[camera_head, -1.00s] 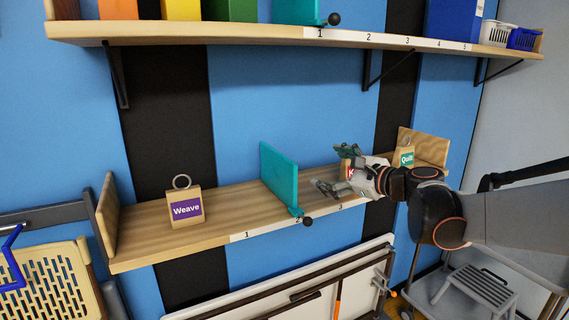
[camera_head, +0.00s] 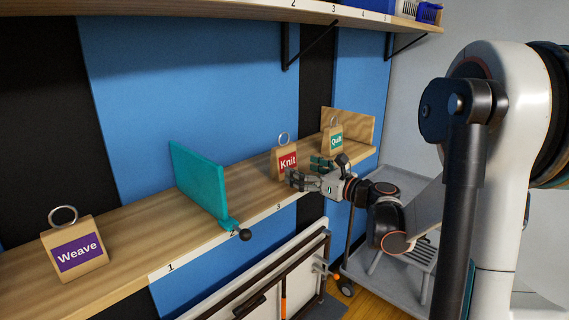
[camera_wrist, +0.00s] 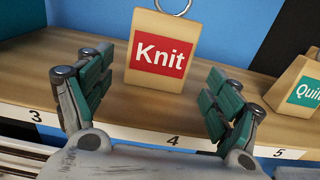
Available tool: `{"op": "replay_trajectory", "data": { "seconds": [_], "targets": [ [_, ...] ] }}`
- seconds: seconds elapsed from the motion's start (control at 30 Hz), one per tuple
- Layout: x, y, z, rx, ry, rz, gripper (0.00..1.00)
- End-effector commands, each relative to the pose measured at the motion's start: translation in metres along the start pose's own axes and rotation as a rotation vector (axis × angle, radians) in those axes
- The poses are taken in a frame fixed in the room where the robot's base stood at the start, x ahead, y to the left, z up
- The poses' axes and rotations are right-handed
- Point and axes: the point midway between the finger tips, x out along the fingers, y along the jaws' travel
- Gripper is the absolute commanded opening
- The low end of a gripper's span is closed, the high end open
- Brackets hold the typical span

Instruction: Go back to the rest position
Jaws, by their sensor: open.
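My gripper (camera_head: 312,172) is open and empty in front of the lower shelf (camera_head: 130,228), at the shelf's front edge. In the wrist view its two fingers (camera_wrist: 157,97) stand apart, with the Knit block (camera_wrist: 160,47) behind and between them, apart from them. The Knit block also shows in the head view (camera_head: 287,161), upright on the shelf with a red label and a ring on top. Part of my arm reaches in from the right.
The Weave block (camera_head: 76,249) stands at left. A teal divider (camera_head: 200,185) stands between it and Knit. The Quilt block (camera_head: 334,138) is right of Knit, near the wooden end panel (camera_head: 350,124). An upper shelf (camera_head: 250,10) runs above. A grey cart (camera_head: 390,265) stands below right.

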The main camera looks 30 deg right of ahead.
Motion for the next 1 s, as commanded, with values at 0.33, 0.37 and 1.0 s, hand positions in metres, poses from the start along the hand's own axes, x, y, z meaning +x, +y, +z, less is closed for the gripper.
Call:
{"op": "replay_trajectory", "data": {
  "seconds": [0.33, 0.37, 1.0],
  "targets": [
    [0.058, 0.001, -0.001, -0.001, 0.0, 0.002, 0.83],
    [0.061, 0.001, 0.0, -0.001, 0.0, 0.002, 0.83],
    [0.075, 0.0, 0.0, -0.001, 0.0, 0.0, 0.54]
  ]
}}
